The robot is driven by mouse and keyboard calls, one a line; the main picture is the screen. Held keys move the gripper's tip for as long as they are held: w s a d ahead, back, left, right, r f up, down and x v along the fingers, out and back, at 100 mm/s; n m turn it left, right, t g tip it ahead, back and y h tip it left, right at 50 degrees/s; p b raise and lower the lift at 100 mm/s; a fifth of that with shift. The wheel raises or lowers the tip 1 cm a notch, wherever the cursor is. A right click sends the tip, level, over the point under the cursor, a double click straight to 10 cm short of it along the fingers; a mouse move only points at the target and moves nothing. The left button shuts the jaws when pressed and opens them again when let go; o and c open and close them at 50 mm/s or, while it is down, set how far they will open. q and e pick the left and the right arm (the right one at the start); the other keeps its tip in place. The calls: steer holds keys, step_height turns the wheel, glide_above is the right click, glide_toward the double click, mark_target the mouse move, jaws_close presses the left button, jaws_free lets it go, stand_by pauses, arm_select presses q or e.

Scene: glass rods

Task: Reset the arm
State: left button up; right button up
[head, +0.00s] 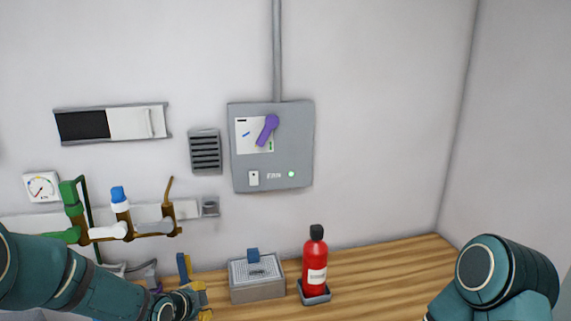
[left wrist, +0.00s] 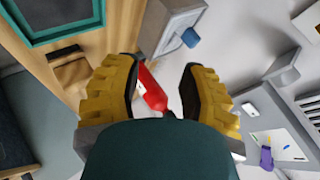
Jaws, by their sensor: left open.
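My left arm (head: 95,290) comes in from the lower left in the head view, low in front of the wall. Its gripper (head: 203,298) is at the bottom edge, mostly cut off or hidden by the arm. In the left wrist view the yellow-padded fingers of this gripper (left wrist: 160,78) are spread apart with nothing held between them. The red extinguisher (left wrist: 152,90) shows beyond the gap. My right arm (head: 500,275) shows as a teal link at the lower right in the head view. Its gripper is out of view.
A grey box with a blue handle (head: 257,290) and the red extinguisher (head: 315,265) stand on the wooden counter (head: 395,270). A grey panel (head: 295,140) with a purple lever (head: 267,130) hangs above. Pipes with valves (head: 120,205) are at left. The counter's right side looks clear.

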arm_select(q)
steer(key=s+d+f+n+g, duration=0.1)
steer(key=s+d+f+n, duration=0.1)
steer(key=s+f+n, duration=0.1)
steer(key=s+d+f+n+g, duration=0.1)
steer(key=s+d+f+n, duration=0.1)
steer(key=s+f+n, duration=0.1)
steer(key=s+d+f+n+g, duration=0.2)
steer(key=s+f+n, duration=0.1)
steer(key=s+f, duration=0.2)
steer(key=shift+s+d+f+h, duration=0.15)
steer(key=shift+d+f, duration=0.05)
steer(key=shift+f, duration=0.35)
steer(key=shift+s+d+f+h, duration=0.15)
steer(key=shift+f, duration=0.4)
steer(key=s+d+f+n+g, duration=0.2)
steer(key=s+f+n, duration=0.1)
steer(key=s, duration=0.3)
steer(key=s+d+f+n+g, duration=0.1)
steer(key=s+d+f+n, duration=0.1)
steer(key=s+n, duration=0.3)
steer(key=shift+s+f+g, duration=0.4)
steer(key=shift+s+f, duration=0.2)
steer(key=shift+f, duration=0.2)
